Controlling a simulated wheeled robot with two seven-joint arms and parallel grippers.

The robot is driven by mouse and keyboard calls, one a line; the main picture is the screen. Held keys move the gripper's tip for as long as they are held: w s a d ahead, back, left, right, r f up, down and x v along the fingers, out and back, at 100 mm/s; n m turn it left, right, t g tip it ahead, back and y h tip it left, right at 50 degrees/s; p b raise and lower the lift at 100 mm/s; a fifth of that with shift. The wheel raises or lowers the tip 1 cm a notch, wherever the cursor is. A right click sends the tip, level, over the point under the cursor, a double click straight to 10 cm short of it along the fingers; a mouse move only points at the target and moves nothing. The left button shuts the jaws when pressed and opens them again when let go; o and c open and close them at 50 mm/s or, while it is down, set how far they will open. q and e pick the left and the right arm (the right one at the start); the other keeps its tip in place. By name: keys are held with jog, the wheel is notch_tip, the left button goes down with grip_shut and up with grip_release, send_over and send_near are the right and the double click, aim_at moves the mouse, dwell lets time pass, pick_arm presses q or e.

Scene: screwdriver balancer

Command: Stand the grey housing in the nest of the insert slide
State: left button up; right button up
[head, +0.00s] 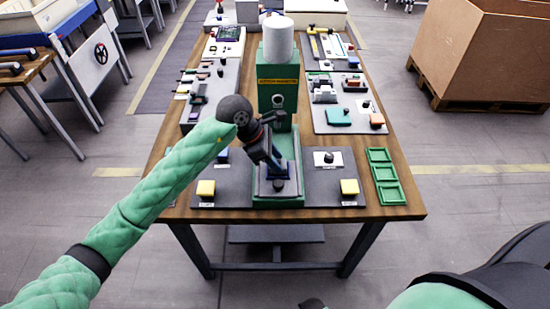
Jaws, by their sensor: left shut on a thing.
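My left gripper (275,163) points down over the green press (279,88) at the near middle of the table. It is shut on a small dark thing, apparently the grey housing, mostly hidden by the fingers.
Yellow buttons (206,188) and (349,187) flank the press on a grey panel. A green three-part tray (384,176) lies at the right edge. Grey mats with small parts line both sides. A white cylinder (278,38) tops the press. A large carton (490,50) stands right.

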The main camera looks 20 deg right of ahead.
pick_arm(q)
jog(key=shift+f, duration=0.25)
jog(key=o, duration=1.1)
jog(key=shift+r, duration=0.1)
jog(key=shift+b+v, duration=1.6)
jog(key=shift+v, duration=2.2)
